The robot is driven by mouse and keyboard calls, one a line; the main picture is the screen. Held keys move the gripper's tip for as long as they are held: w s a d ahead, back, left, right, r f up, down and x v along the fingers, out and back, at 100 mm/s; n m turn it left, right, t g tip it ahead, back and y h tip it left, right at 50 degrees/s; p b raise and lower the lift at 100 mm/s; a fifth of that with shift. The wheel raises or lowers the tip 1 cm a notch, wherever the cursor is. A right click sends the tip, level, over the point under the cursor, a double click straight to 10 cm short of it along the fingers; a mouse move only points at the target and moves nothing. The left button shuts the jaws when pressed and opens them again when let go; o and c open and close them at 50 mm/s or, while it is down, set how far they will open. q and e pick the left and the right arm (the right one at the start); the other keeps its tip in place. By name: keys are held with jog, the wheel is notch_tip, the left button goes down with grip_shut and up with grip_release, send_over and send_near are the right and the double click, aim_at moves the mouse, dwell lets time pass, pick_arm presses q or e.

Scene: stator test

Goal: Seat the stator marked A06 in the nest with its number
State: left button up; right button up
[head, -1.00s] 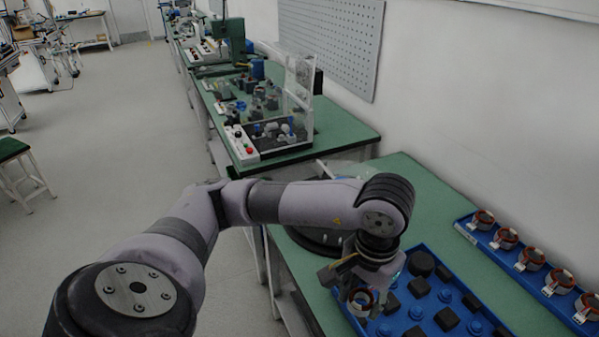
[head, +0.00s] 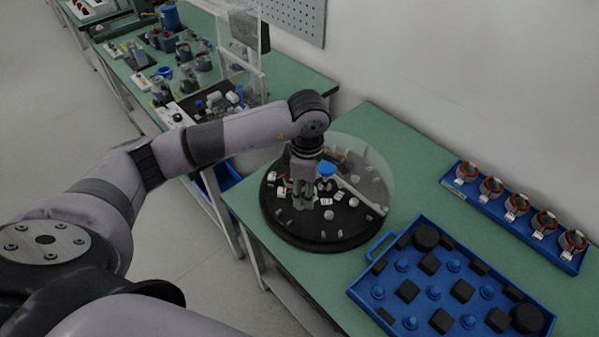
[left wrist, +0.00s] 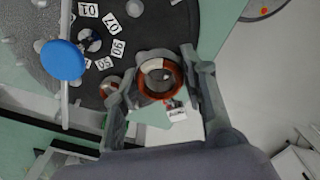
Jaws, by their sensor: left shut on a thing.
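My left gripper (head: 301,203) is over the left part of a round black plate with numbered nests (head: 318,241). In the left wrist view, the gripper (left wrist: 160,88) is shut on a stator (left wrist: 152,66), a ring with copper-red windings and a pale segment. A white tag (left wrist: 178,115) hangs by it, too small to read. White number labels lie on the plate, one of which looks like 06 (left wrist: 118,49). A similar small ring part (left wrist: 110,88) sits near the plate's edge, partly behind a finger. My right gripper is out of view.
A blue knob (head: 327,168) stands over the plate's middle, and a clear cover (head: 373,172) rises behind. A blue tray (head: 375,252) with black blocks and blue pegs is at front right. A blue rack (head: 523,228) holds several stators along the wall side.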

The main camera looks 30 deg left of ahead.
pick_arm(q)
jog(key=w+a+n, duration=0.1)
jog(key=n, duration=0.2)
jog(key=w+a+f+n+p, duration=0.1)
jog(key=n, duration=0.2)
jog(key=a+f+n+p, duration=0.1)
jog(key=n, duration=0.2)
jog(key=shift+w+a+f, duration=0.1)
jog(key=shift+w+f, duration=0.15)
jog(key=shift+w, duration=0.15)
jog(key=shift+f+n, duration=0.1)
jog(key=shift+n, duration=0.2)
jog(key=shift+f+b, duration=0.3)
jog(key=shift+f, duration=0.4)
notch_tip(320, 180, down, 2)
jog(key=shift+f+b, duration=0.1)
jog(key=shift+b, duration=0.8)
jog(key=shift+f, duration=0.45)
